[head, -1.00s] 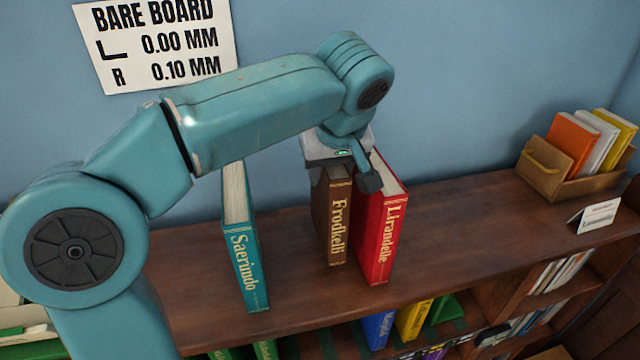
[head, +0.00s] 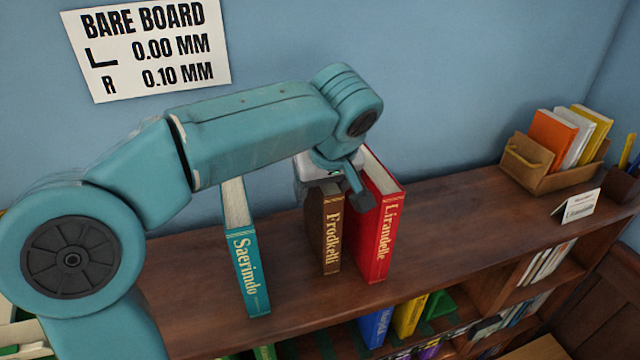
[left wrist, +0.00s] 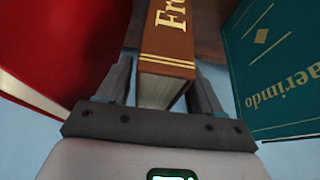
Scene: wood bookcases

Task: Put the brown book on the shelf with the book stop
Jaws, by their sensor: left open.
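The brown book (head: 331,232), lettered "Frodkelli", stands upright on the bookcase top between a teal book (head: 248,262) and a red book (head: 378,235). My left gripper (head: 333,190) is over its upper end. In the left wrist view the brown book (left wrist: 167,55) lies between the two spread fingers of my left gripper (left wrist: 160,78). A narrow gap shows beside it at the right finger. The gripper hides part of the book's top in the head view. My right gripper is not in view.
Lower shelves hold blue (head: 376,328) and yellow (head: 411,316) books. A box of books (head: 530,175) and a small white card (head: 577,206) stand at the right of the bookcase top. The top's middle right is clear. A wall sign (head: 146,48) hangs behind.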

